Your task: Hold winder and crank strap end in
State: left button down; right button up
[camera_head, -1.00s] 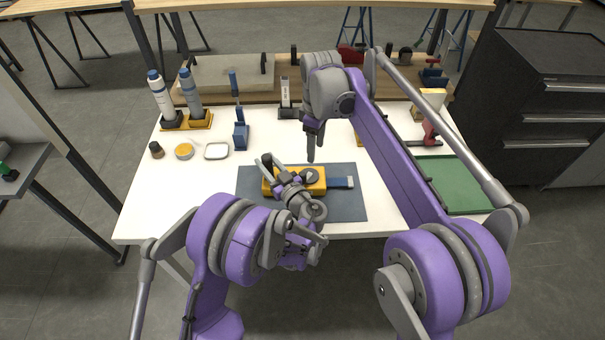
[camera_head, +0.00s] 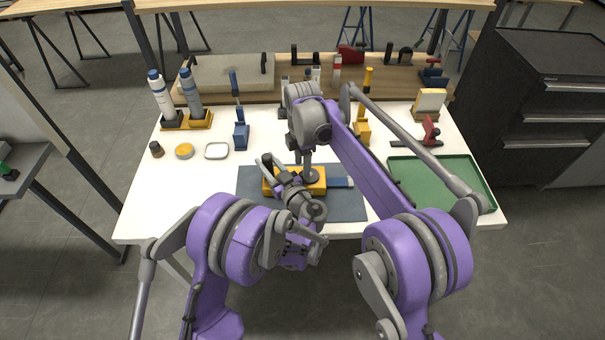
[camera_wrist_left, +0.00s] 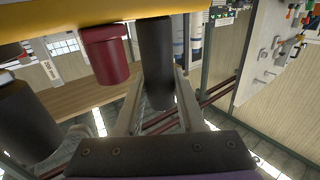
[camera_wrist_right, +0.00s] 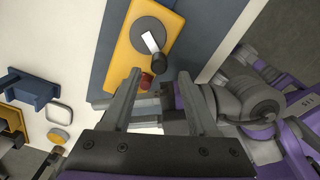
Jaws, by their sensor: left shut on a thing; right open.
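The winder (camera_head: 316,188) is a yellow body lying on the dark mat, with a dark round disc on top. In the right wrist view the yellow winder (camera_wrist_right: 128,52) shows a pale crank arm (camera_wrist_right: 150,42) ending in a black knob (camera_wrist_right: 157,62). My left gripper (camera_wrist_left: 158,80) is shut on a black cylindrical part (camera_wrist_left: 156,50) of the winder, beside a maroon cylinder (camera_wrist_left: 106,58). My right gripper (camera_wrist_right: 158,84) is open above the winder, its fingertips apart and short of the knob. A blue strap end (camera_head: 339,182) sticks out at the winder's right in the head view.
The dark mat (camera_head: 345,208) lies on the white table. A green tray (camera_head: 440,172) is at the right. Bottles (camera_head: 160,92), a yellow tin (camera_head: 184,151) and a blue tool (camera_head: 241,135) stand at the left. A wooden shelf with several tools runs along the back.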

jog(key=shift+f, duration=2.4)
grip_shut()
